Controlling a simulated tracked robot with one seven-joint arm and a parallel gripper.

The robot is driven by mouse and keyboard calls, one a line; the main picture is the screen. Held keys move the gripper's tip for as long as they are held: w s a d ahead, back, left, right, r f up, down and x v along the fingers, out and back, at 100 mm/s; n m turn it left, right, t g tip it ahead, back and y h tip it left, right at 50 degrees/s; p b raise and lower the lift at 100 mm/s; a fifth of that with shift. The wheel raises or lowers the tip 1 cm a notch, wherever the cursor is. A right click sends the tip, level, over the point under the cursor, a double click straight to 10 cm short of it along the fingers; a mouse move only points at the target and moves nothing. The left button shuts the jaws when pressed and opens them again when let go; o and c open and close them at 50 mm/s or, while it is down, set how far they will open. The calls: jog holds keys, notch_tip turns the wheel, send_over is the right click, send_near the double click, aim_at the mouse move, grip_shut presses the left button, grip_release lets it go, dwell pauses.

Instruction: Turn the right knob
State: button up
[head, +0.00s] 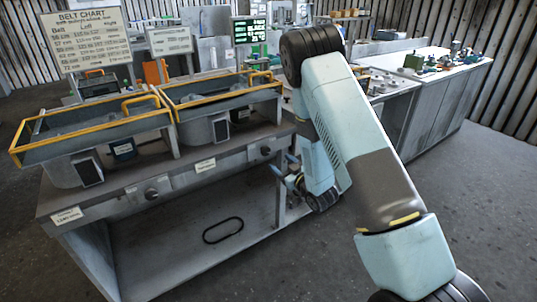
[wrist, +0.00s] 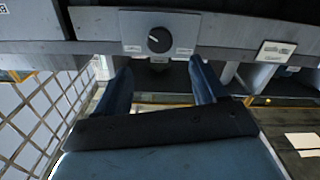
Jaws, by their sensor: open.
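The bench front (head: 110,203) carries two dark round knobs, the left knob (head: 151,194) and the right knob (head: 265,150). My gripper (head: 287,168) is near the right end of the bench front, close to the right knob. In the wrist view, a black knob (wrist: 159,40) with a pale pointer mark sits on a grey plate between two small labels; it appears to be the right one. My gripper (wrist: 158,72) is open and empty there, its blue fingers apart. The knob lies ahead of the gap between the fingertips, and no contact shows.
Two yellow-railed housings (head: 90,135) (head: 225,105) stand on the bench. A black belt loop (head: 223,230) lies below the bench top. A belt chart sign (head: 87,40) stands behind. Another cluttered bench (head: 440,85) is at the right. Open floor (head: 490,180) lies in front of it.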

aim_at(267, 151)
jog(key=x, duration=0.9)
jog(key=shift+a, duration=0.1)
jog(key=shift+c, duration=0.2)
jog(key=c, duration=1)
jog(key=shift+w+m, duration=0.1)
jog(key=shift+m, duration=0.3)
jog(key=shift+m, duration=3.4)
